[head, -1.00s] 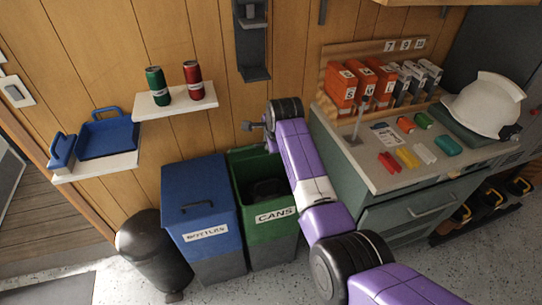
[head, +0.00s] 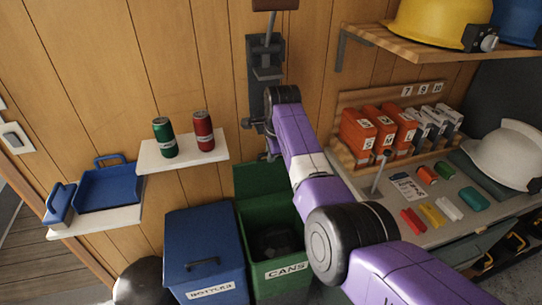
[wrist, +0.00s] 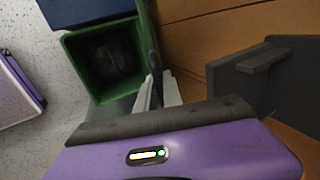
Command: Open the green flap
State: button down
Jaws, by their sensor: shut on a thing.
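The green bin (head: 262,225) marked CANS stands against the wall. Its green flap (head: 258,178) is raised and stands up at the back of the opening, and the dark inside shows. The bin's open mouth also shows in the wrist view (wrist: 72,45). My gripper (head: 270,154) is at the top of the flap, close to the wall. In the wrist view my gripper (wrist: 157,88) has its pale fingers closed around a dark bar, which looks like the flap's handle. The flap's face is mostly hidden there.
A closed blue bin (head: 205,240) stands left of the green one. A shelf (head: 185,150) with a green can and a red can is up left. A dark wall bracket (head: 264,85) is just above my gripper. A cluttered counter (head: 440,232) is at right.

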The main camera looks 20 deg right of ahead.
jog(key=shift+w+r, duration=0.1)
jog(key=shift+w, duration=0.3)
jog(key=c, duration=1.5)
grip_release()
jog(key=v, duration=0.7)
jog(key=shift+r+b, duration=0.4)
jog(key=shift+b, duration=0.05)
jog(key=shift+s, duration=0.15)
jog(key=shift+c, duration=0.2)
